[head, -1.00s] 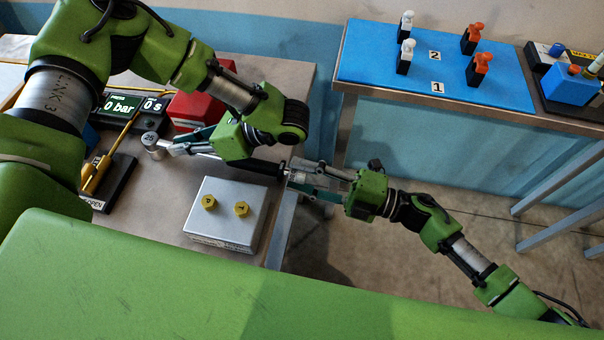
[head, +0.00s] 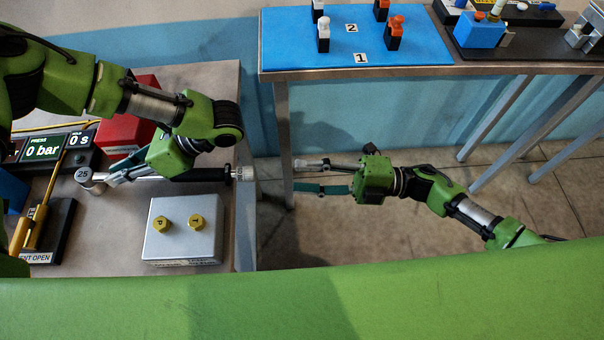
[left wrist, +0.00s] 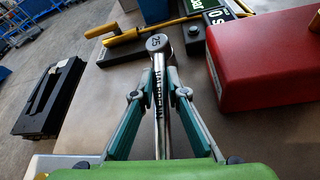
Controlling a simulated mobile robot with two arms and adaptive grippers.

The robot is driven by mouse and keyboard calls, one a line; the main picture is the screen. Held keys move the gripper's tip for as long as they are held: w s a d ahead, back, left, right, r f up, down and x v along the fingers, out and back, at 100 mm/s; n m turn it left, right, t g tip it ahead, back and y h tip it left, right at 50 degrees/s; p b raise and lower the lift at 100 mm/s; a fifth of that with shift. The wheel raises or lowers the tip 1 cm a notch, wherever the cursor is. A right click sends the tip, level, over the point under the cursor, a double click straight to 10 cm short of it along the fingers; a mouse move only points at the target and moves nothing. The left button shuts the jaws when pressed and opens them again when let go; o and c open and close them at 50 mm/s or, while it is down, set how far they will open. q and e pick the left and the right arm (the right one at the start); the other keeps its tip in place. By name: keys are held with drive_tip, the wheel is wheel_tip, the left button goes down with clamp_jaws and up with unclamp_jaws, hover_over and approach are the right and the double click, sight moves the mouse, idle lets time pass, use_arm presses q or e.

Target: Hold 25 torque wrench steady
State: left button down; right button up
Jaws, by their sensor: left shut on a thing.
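The 25 torque wrench (head: 205,174) lies level over the grey bench, its round head marked 25 at the left and its black handle running right to a pale marked end near the bench edge. My left gripper (head: 112,177) is shut on its shaft close to the head. In the left wrist view the wrench (left wrist: 158,105) runs lengthwise between the fingers of the left gripper (left wrist: 160,78), head pointing away. My right gripper (head: 298,175) is open and empty, right of the handle end and apart from it, over the floor gap.
A silver block (head: 183,247) with two yellow hex caps marked P and T sits in front of the wrench. A red box (head: 127,128) and a pressure display (head: 52,149) stand behind. A second bench with a blue mat (head: 425,48) is at the back right.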

use_arm(q)
drive_tip(key=c, duration=1.9)
unclamp_jaws()
